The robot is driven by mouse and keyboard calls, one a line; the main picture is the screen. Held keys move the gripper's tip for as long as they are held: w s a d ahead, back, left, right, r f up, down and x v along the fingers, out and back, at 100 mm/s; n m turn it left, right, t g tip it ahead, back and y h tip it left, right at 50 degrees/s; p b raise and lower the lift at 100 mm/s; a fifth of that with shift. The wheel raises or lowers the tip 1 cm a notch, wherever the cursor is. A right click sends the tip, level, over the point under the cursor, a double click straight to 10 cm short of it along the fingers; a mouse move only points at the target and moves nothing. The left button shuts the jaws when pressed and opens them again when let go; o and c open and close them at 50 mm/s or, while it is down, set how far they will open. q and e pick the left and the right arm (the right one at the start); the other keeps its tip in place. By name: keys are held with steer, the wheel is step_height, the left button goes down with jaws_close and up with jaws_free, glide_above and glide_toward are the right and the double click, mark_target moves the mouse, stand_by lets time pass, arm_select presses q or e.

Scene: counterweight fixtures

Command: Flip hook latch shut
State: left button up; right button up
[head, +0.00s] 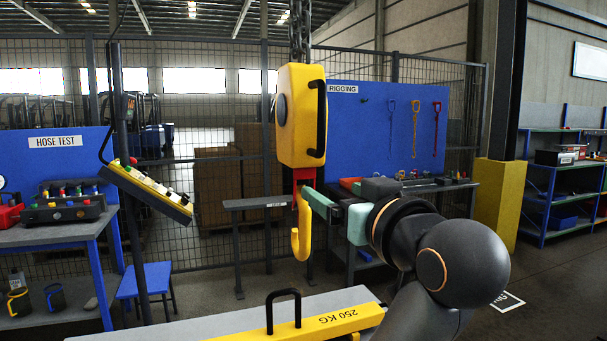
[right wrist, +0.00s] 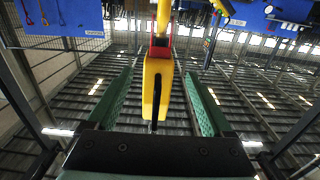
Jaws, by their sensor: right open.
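A yellow hook (head: 302,238) hangs below a yellow hoist block (head: 302,135) with black handles. A red part (head: 303,176) sits at the top of the hook; whether it is the latch, and how far it is swung, I cannot tell. My right gripper (head: 318,200) is open, with its green fingers beside the upper hook. My left gripper is not in view.
A yellow 250 KG weight (head: 345,318) with a black handle (head: 283,311) lies below the hook. A tilted button panel (head: 150,188) stands to the left. A grey bench (head: 255,203) and blue rigging board (head: 400,128) are behind. Space around the hook's left side is open.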

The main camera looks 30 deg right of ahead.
mark_target(305, 175)
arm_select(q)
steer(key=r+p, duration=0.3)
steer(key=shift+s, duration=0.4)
arm_select(e)
steer(key=x, duration=1.1)
steer(key=shift+w, duration=0.4)
jaws_close()
